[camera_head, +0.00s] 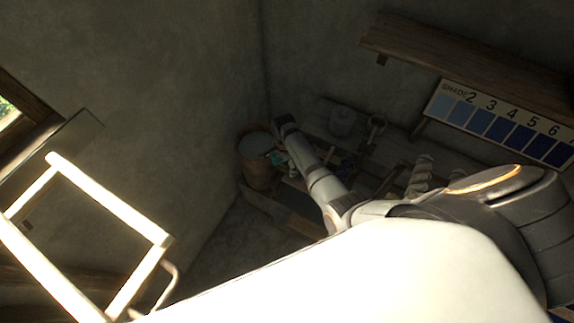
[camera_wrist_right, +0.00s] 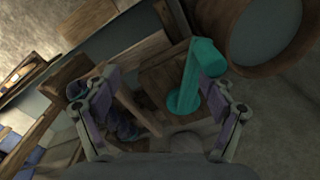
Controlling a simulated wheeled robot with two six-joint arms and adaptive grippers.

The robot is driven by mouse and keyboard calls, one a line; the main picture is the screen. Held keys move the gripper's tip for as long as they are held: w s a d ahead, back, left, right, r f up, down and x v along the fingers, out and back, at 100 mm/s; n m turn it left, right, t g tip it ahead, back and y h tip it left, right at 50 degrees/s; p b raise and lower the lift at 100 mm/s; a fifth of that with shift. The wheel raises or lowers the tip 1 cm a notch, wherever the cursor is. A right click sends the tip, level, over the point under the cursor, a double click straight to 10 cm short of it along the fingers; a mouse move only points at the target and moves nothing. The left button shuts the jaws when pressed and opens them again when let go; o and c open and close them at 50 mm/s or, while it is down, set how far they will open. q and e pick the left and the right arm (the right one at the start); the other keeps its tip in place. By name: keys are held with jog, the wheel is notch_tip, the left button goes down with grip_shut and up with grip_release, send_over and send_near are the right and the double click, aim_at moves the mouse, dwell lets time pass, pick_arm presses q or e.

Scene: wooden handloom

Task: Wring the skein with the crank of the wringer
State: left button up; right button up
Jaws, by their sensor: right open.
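The teal crank (camera_wrist_right: 192,75) stands out in the right wrist view, with a thick grip at its upper end and a round foot below. My right gripper (camera_wrist_right: 160,84) is open around this area, its right finger close beside the crank; I cannot tell whether they touch. A dark bluish bundle (camera_wrist_right: 122,125), probably the skein, shows near the left finger, partly hidden by it. Wooden parts (camera_wrist_right: 150,65), apparently of the wringer, lie behind. In the head view a bit of teal (camera_head: 276,158) shows beside my right arm. My left gripper is not in view.
A round wooden tub (camera_head: 256,165) stands in the corner; it is close to the crank in the right wrist view (camera_wrist_right: 262,35). A grey pot (camera_head: 342,120) stands behind. A shade chart (camera_head: 500,125) hangs under a shelf (camera_head: 470,60). A brightly lit pale frame (camera_head: 110,200) stands left.

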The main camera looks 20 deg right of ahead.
notch_tip(320, 180, up, 7)
jog(key=shift+a+f, duration=0.2)
jog(key=shift+a, duration=0.15)
jog(key=shift+s, duration=0.1)
jog(key=shift+a, duration=0.1)
